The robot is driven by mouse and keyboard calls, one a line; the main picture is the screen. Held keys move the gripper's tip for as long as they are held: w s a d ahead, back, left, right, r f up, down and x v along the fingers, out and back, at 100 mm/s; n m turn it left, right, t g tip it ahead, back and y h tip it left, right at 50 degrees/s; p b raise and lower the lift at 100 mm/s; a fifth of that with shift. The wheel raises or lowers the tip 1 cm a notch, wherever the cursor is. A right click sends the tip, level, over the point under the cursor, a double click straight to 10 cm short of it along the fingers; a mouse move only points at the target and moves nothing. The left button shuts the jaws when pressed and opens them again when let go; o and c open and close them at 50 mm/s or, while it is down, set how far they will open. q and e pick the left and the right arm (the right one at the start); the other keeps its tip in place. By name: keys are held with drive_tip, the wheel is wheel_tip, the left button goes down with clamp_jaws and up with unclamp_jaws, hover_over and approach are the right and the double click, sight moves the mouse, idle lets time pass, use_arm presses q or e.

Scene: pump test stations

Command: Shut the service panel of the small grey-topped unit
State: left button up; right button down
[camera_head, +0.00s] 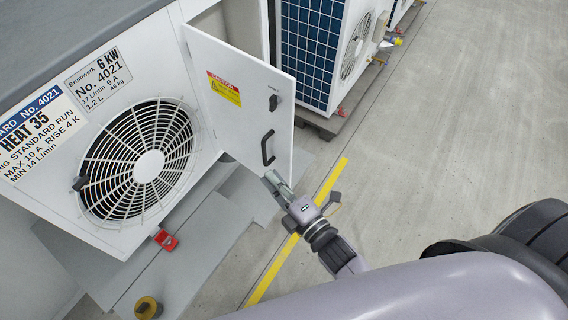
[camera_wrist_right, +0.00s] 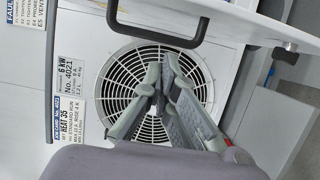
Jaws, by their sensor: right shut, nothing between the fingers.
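The small grey-topped unit (camera_head: 100,130) stands at the left in the head view, with a round fan grille (camera_head: 118,185) and labels on its white front. Its white service panel (camera_head: 222,75) is swung open to the right, with a warning label, a black latch and a black handle (camera_head: 267,148). My right gripper (camera_head: 272,180) is shut and empty, just below the panel's lower edge near the handle. In the right wrist view, the shut fingers (camera_wrist_right: 165,85) show in front of the fan grille (camera_wrist_right: 158,85), and the handle (camera_wrist_right: 150,40) spans the top. My left gripper is not in view.
A red object (camera_head: 165,240) and a brass-coloured cylinder (camera_head: 148,307) are at the unit's base. Another unit with a blue gridded panel (camera_head: 312,45) stands behind. A yellow floor line (camera_head: 268,278) runs beside the plinth. The floor at the right is clear.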

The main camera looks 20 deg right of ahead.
sight(285, 169)
drive_tip(key=shift+w+d+p, duration=0.35)
drive_tip(key=shift+w+d, duration=0.25)
drive_tip(key=shift+d, duration=0.3)
drive_tip(key=shift+w+d+p, duration=0.35)
drive_tip(key=shift+w+d, duration=0.2)
drive_tip(key=shift+d, duration=0.3)
drive_tip(key=shift+f, duration=0.1)
